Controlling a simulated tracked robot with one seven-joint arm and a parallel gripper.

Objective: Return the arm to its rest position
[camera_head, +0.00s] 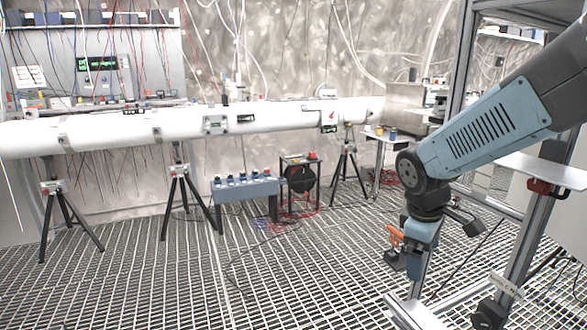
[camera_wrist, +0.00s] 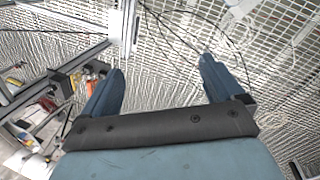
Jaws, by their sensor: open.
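My arm reaches in from the right in the head view, with a blue-grey link sloping down to the left and the wrist bent downward. My gripper hangs at its end, above the grating and beside an aluminium frame; its fingertips are hard to make out in the head view. In the wrist view my gripper (camera_wrist: 158,75) shows two blue fingers spread wide apart on a dark bar. Nothing is between the fingers except the grating in the background.
A long white pipe (camera_head: 270,115) runs across the back on black tripods (camera_head: 178,195). A blue box bench (camera_head: 245,188) stands below it. The aluminium frame (camera_head: 520,250) is close on the right. The grating floor (camera_head: 150,285) at front left is clear.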

